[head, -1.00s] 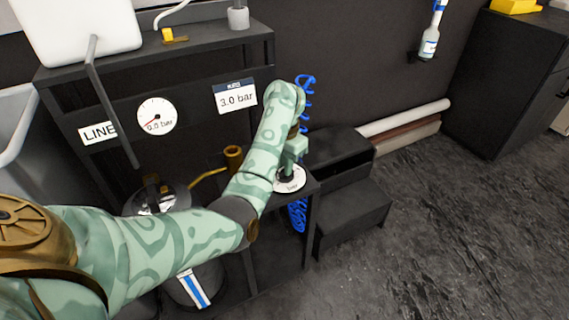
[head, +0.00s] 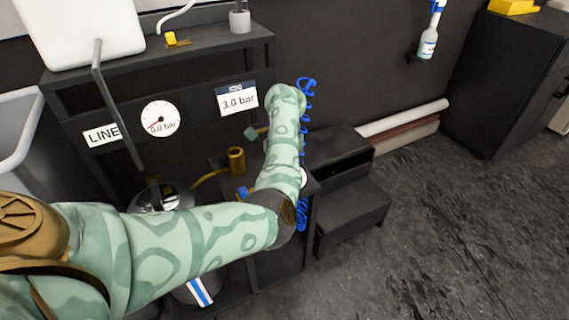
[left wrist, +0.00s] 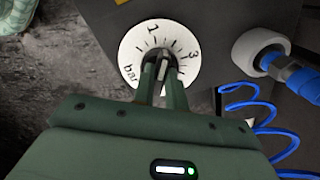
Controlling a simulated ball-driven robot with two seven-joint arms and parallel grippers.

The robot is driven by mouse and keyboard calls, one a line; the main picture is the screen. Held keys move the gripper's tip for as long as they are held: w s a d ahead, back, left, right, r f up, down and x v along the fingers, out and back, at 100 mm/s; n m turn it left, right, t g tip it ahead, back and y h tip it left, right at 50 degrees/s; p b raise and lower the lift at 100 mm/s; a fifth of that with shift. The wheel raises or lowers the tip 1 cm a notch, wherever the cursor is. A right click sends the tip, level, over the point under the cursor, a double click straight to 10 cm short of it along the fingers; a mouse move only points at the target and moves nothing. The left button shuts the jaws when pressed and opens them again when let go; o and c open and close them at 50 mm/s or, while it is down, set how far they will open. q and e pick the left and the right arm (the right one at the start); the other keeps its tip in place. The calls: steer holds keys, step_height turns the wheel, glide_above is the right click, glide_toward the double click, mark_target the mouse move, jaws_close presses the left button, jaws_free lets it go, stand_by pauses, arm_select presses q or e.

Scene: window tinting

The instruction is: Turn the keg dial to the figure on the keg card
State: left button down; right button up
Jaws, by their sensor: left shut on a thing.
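The keg card (head: 237,101) on the rack's upper board reads 3.0 bar. The round gauge (head: 160,120) left of it reads 0.0 bar, with a red needle pointing lower left. The keg dial (left wrist: 133,54) is a white disc with tick marks, the figures 1 and 3 and the word bar. My left gripper (left wrist: 164,70) is shut on the dark knob at its centre. The fingers cover the lower part of the dial, and I cannot tell which figure the knob points at. In the head view my left arm hides the gripper and most of the dial.
A blue coiled hose (head: 308,100) hangs beside the dial, its fitting (left wrist: 290,73) close to the right in the wrist view. A brass cup-like piece (head: 236,160) stands left of my forearm. Black steps (head: 350,205) are at the right. The floor further right is clear.

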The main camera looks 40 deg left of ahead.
arm_select(q)
steer(key=m+p, duration=0.1)
steer(key=m, duration=0.4)
steer(key=shift+r+m, duration=0.1)
steer(key=shift+m, duration=0.2)
steer(key=shift+w+m+p, duration=0.1)
steer(key=shift+m+p, duration=0.35)
steer(key=shift+m, duration=0.35)
steer(key=shift+m+p, duration=0.35)
steer(key=shift+m, duration=1.65)
arm_select(e)
steer(key=shift+s+a+r+m, duration=0.15)
steer(key=shift+s+a+r, duration=0.1)
steer(key=shift+a+r, duration=0.25)
steer(key=shift+s+a+r+m, duration=0.15)
steer(key=shift+s+a+r, duration=0.05)
steer(key=shift+a+r, duration=0.25)
arm_select(q)
steer(key=shift+p, duration=0.3)
arm_select(e)
steer(key=shift+d, duration=0.1)
arm_select(q)
steer(key=c, duration=1.4)
jaws_free()
steer(key=shift+c, duration=0.2)
arm_select(e)
steer(key=shift+w, duration=0.15)
